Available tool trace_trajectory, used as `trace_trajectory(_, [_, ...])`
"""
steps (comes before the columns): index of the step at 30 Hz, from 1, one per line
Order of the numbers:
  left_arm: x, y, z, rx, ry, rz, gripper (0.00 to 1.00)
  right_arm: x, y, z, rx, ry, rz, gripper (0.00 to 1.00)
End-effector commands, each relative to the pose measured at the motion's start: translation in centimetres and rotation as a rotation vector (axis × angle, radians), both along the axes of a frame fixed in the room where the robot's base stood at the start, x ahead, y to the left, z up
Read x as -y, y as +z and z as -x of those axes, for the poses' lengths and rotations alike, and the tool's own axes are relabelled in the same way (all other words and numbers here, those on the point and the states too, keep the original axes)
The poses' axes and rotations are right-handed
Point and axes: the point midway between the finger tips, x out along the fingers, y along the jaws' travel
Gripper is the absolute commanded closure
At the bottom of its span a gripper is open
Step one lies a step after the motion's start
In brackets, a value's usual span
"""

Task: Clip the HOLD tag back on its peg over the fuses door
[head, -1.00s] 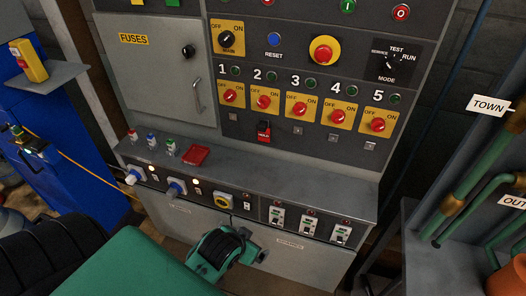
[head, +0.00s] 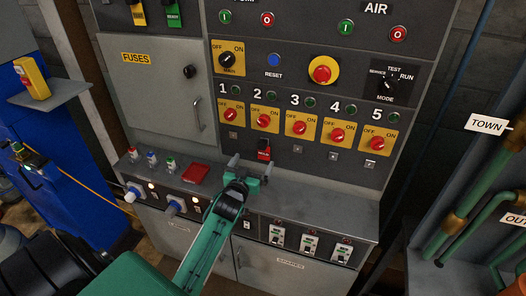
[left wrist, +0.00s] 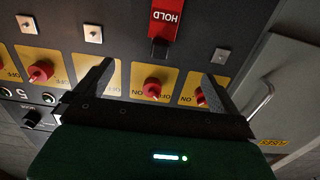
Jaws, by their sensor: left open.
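The red HOLD tag (head: 264,151) hangs from a black clip on the panel below switch 2. It also shows upside down at the top of the left wrist view (left wrist: 166,20). The grey fuses door (head: 150,90) is shut, at the left of the panel. Above it hang a yellow tag (head: 138,14) and a green tag (head: 173,16); I cannot make out an empty peg. My left gripper (head: 249,167) is open and empty just in front of and below the HOLD tag, its fingers apart from it. It shows in the left wrist view too (left wrist: 158,72). My right gripper is not in view.
A ledge (head: 300,196) juts out below the panel, with a red flat object (head: 195,173) and several small capped items at its left. Rotary switches (head: 264,121) and a red stop button (head: 323,70) stick out above. Green pipes (head: 480,200) stand at the right.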

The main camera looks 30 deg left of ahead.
Motion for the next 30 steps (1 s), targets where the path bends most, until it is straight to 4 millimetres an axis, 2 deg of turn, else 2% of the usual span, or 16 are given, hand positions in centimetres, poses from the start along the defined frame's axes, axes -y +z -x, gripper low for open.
trace_trajectory(8, [-0.1,-0.1,-0.6,0.0,-0.001,-0.001,0.0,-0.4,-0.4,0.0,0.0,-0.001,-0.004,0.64])
trace_trajectory(18, [-1.2,-0.3,-5.0,0.0,-0.001,-0.002,0.0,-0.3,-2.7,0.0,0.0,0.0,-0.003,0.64])
trace_trajectory(24, [-1.7,-0.1,-7.4,-0.001,0.0,-0.001,0.0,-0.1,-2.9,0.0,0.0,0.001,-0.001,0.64])
trace_trajectory(30, [-2.0,-0.1,-8.5,-0.002,0.0,-0.001,0.0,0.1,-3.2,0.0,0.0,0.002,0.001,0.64])
